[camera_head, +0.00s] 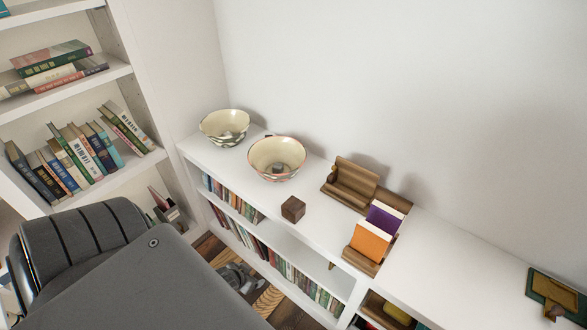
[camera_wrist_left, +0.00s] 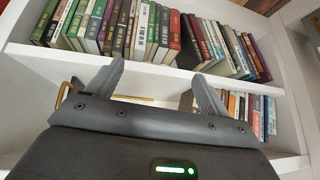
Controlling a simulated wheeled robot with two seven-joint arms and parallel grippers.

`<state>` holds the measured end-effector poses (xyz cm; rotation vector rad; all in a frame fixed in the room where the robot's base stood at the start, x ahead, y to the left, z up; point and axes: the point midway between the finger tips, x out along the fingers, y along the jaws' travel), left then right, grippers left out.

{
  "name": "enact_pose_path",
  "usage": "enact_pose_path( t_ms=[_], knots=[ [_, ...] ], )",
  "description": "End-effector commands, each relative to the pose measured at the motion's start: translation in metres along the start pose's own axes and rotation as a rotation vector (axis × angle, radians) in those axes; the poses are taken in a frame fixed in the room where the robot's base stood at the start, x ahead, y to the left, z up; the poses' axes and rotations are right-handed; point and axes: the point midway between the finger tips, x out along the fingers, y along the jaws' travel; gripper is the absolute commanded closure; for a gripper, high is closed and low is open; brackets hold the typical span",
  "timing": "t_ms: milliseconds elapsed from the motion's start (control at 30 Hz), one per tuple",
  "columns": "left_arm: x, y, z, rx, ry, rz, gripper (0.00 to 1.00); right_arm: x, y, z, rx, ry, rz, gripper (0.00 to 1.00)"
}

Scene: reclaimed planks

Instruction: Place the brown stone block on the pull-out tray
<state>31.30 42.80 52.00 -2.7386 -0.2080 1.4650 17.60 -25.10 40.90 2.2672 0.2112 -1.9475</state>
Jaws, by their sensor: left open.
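The brown stone block (camera_head: 293,209) is a small dark cube on top of the low white bookcase, in front of the red-rimmed bowl. Nothing touches it. No part is clearly recognizable as a pull-out tray; a brown wooden rack (camera_head: 350,183) stands on the same top, right of the block. My left gripper (camera_head: 240,277) is low in the head view, below and left of the block and apart from it. In the left wrist view its two fingers (camera_wrist_left: 158,72) are spread and empty, facing shelved books. My right gripper is not in view.
Two patterned bowls (camera_head: 225,126) (camera_head: 277,157) stand left and behind the block. Purple (camera_head: 385,218) and orange (camera_head: 370,242) books sit in the rack's right part. A green-and-brown object (camera_head: 553,294) lies far right. A wall is behind; the top between rack and that object is clear.

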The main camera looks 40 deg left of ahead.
Motion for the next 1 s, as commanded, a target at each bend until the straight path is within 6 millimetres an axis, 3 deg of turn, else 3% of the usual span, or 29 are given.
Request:
enact_pose_path(
  t_ms=[33, 100, 200, 300, 400, 500, 633, 800, 1000],
  knots=[
    [0.014, -0.011, -0.028, -0.012, 0.088, -0.007, 0.2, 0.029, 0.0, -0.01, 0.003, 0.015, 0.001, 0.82],
    [0.001, -0.023, -0.077, -0.034, 0.199, -0.009, 0.2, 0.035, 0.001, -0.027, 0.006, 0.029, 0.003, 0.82],
    [-0.032, -0.026, -0.136, -0.047, 0.346, 0.006, 0.2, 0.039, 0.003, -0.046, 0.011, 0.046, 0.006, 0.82],
    [-0.07, -0.018, -0.176, -0.047, 0.469, 0.034, 0.2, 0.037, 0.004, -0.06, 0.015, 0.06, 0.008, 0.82],
    [-0.107, -0.005, -0.201, -0.04, 0.562, 0.067, 0.2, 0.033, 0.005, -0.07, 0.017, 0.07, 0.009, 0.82],
    [-0.135, 0.007, -0.214, -0.031, 0.626, 0.095, 0.2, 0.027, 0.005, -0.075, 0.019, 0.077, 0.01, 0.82],
    [-0.158, 0.016, -0.221, -0.024, 0.669, 0.117, 0.2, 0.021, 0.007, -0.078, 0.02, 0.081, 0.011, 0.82],
    [-0.165, 0.019, -0.224, -0.022, 0.679, 0.123, 0.2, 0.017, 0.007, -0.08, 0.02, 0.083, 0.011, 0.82],
    [-0.156, 0.02, -0.228, -0.02, 0.681, 0.127, 0.2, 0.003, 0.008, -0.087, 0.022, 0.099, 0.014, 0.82]
  ],
)
